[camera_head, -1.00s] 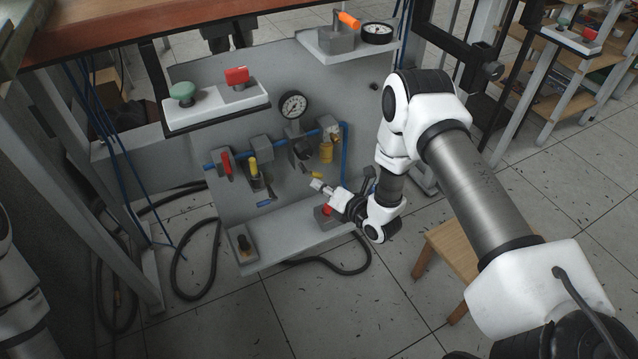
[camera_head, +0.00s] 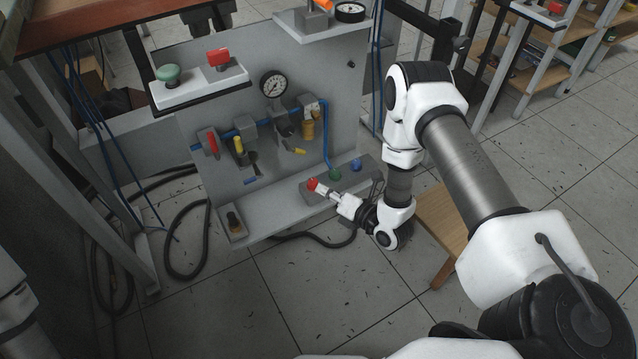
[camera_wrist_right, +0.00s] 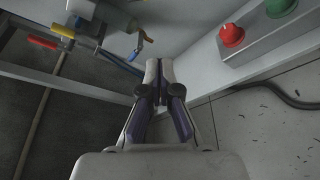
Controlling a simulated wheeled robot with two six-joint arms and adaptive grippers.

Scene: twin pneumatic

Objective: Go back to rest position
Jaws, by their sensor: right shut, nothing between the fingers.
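My right gripper (camera_head: 322,190) is shut and empty. In the head view it points left, and its tips overlap the red knob (camera_head: 312,184) on the lower shelf. In the right wrist view the closed fingertips (camera_wrist_right: 158,68) point at the grey panel, and the red knob (camera_wrist_right: 231,35) stands apart to their right. My left arm shows only as a white and grey link at the left edge of the head view; its gripper is out of view.
The grey panel (camera_head: 345,110) carries a gauge (camera_head: 273,84), a blue pipe and several coloured valves. A green button (camera_head: 168,73) and a red switch (camera_head: 219,57) sit on an upper shelf. A wooden stool (camera_head: 440,222) stands beside my right forearm. Black hoses lie on the floor.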

